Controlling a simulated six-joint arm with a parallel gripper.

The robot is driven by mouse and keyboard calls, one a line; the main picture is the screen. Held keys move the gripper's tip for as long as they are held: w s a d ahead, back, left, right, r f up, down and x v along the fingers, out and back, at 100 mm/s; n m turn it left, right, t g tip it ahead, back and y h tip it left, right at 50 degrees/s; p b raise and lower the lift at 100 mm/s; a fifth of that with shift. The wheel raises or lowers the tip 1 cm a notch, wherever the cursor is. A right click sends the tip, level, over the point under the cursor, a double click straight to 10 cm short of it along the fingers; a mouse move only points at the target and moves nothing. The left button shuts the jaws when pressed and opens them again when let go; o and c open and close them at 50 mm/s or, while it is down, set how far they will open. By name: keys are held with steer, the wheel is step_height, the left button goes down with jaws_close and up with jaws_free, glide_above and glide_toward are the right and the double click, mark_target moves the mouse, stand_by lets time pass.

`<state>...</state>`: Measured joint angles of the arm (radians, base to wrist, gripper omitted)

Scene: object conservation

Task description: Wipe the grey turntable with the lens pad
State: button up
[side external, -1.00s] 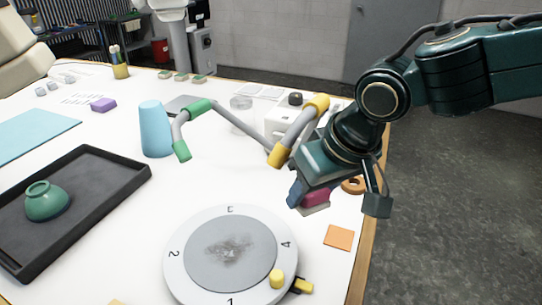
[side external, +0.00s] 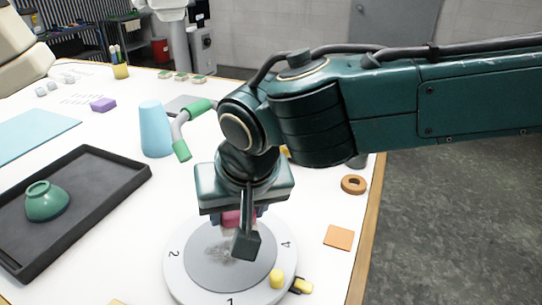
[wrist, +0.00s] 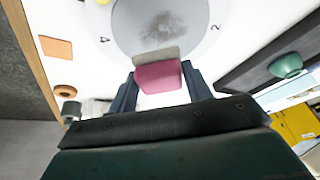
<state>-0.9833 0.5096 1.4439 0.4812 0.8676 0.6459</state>
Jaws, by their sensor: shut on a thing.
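The grey turntable (side external: 205,270) lies on the white table, with a numbered white ring around its grey disc. A dark smudge (side external: 220,251) marks the middle of the disc; it also shows in the wrist view (wrist: 163,26). My gripper (side external: 240,222) is over the far part of the disc, shut on the lens pad (wrist: 158,74). The pad has a pink body and a pale grey face. In the side view the pad is partly hidden by my gripper. I cannot tell whether its face touches the disc.
A yellow knob (side external: 277,278) stands on the turntable's near right edge. A black tray (side external: 100,215) with a green bowl (side external: 46,201) is at left, and a blue cup (side external: 154,129) stands behind. An orange square (side external: 339,237) and a brown ring (side external: 354,184) lie at right.

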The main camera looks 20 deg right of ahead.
steer(key=shift+w+a+r, duration=0.15)
steer(key=shift+w+a, duration=0.25)
steer(key=shift+a, duration=0.45)
steer(key=shift+w+a+r, duration=0.15)
steer(key=shift+w+a, duration=0.3)
steer(key=shift+a, duration=0.45)
steer(key=shift+w+a+r, duration=0.15)
steer(key=shift+w+a, duration=0.25)
steer(key=shift+a, duration=0.45)
steer(key=shift+f, duration=0.1)
